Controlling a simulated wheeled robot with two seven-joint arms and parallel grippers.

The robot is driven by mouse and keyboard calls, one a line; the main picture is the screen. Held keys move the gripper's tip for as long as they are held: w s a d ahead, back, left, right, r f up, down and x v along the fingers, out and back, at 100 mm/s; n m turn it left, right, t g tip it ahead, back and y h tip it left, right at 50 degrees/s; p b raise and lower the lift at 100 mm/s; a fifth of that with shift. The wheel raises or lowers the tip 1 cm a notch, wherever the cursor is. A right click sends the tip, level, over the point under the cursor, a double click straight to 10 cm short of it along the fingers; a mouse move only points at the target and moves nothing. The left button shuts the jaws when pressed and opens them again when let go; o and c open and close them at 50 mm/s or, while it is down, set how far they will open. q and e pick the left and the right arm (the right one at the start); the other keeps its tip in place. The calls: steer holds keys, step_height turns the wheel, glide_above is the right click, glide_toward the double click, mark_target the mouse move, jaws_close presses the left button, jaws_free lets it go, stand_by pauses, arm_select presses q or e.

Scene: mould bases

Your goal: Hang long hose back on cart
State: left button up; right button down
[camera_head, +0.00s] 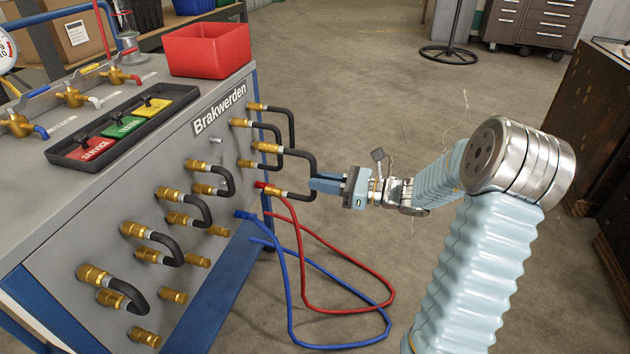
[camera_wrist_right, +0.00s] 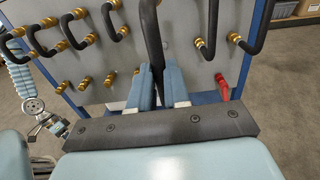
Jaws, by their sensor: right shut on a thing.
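The grey cart (camera_head: 75,215), lettered "Brakwerden", has rows of brass fittings on its sloped panel. My right gripper (camera_head: 318,186) is shut on a long black hose (camera_head: 300,156) at the panel's right end. In the right wrist view the hose (camera_wrist_right: 152,40) runs between the two blue fingers (camera_wrist_right: 158,88). The hose's upper end is at a brass fitting (camera_head: 266,147) and its lower end is near another one (camera_head: 272,191). I cannot tell whether either end is fully seated. My left gripper (camera_wrist_right: 52,126) shows small at the left of the wrist view, its jaws unclear.
Several other black hoses (camera_head: 197,208) loop between brass fittings. Red (camera_head: 390,290) and blue (camera_head: 345,346) lines hang from the cart to the floor below my right gripper. A red bin (camera_head: 207,52) and a black tray (camera_head: 68,152) sit on top.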

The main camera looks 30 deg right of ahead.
steer(key=shift+b+x, duration=0.45)
steer(key=shift+x, duration=3.9)
steer(key=shift+w+a+f, duration=0.1)
steer(key=shift+w+a, duration=0.15)
steer(key=shift+w, duration=0.05)
steer(key=shift+w+a, duration=0.25)
steer(key=shift+w, duration=0.05)
steer(key=shift+w+a, duration=0.1)
steer(key=shift+w, duration=0.05)
steer(key=shift+w+a, duration=0.5)
steer(key=shift+w, duration=0.1)
steer(key=c, duration=0.6)
jaws_free()
